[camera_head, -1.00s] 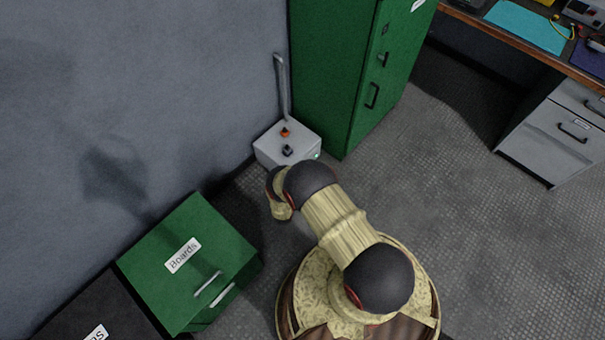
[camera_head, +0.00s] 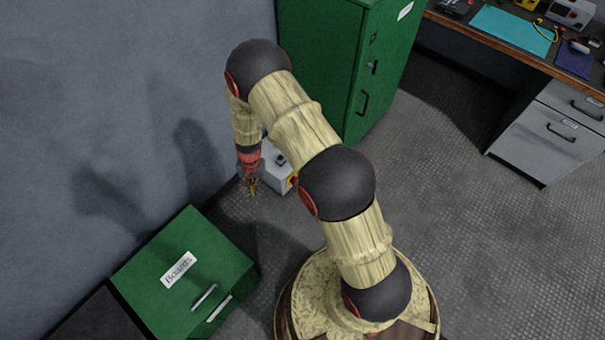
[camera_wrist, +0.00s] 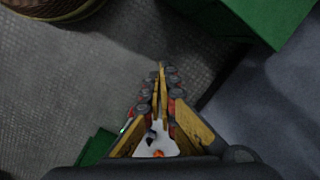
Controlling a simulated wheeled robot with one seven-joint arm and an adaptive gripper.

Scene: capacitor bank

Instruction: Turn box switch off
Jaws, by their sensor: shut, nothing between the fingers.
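The pale grey switch box (camera_head: 274,174) stands on the floor by the wall, left of the tall green cabinet. My arm hides much of it in the head view. A dark knob (camera_head: 281,160) shows on its top. My gripper (camera_head: 252,187) points down beside the box's near left side. In the wrist view my gripper (camera_wrist: 162,68) has its fingers together and empty. Behind the fingers, low in that view, parts of the box's white top with an orange knob (camera_wrist: 158,153) and a dark knob (camera_wrist: 150,135) show. Whether the fingers touch the box I cannot tell.
The tall green cabinet (camera_head: 330,60) stands right behind the box. A green "Boards" drawer box (camera_head: 185,265) stands at the lower left, near the wall (camera_head: 100,100). A desk with grey drawers (camera_head: 550,130) is at the right. The floor between is clear.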

